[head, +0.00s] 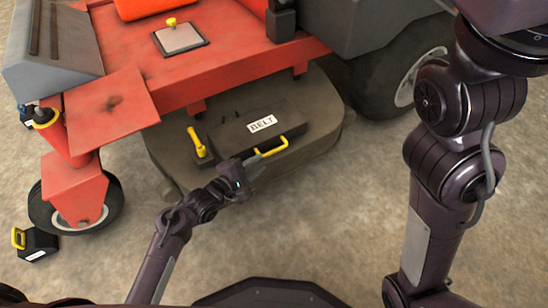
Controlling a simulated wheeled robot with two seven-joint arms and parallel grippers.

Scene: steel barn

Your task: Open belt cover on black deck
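The black belt cover (235,133) with a white "BELT" label lies on the dark mower deck (325,120) and looks closed. A yellow handle (284,147) runs along its front right edge. A yellow lever (197,142) stands at the cover's left end. My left gripper (252,165) is at the front edge of the cover, by the left end of the yellow handle. Its fingers are small and partly hidden, so I cannot tell whether they grip the handle. My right arm is at the right, but its gripper is not in view.
The red mower frame (235,62) overhangs the back of the deck. A front caster wheel (103,212) stands at the left and a large rear wheel (375,85) at the right. A small black block with a yellow handle (38,243) lies on the floor at lower left. Concrete floor in front is clear.

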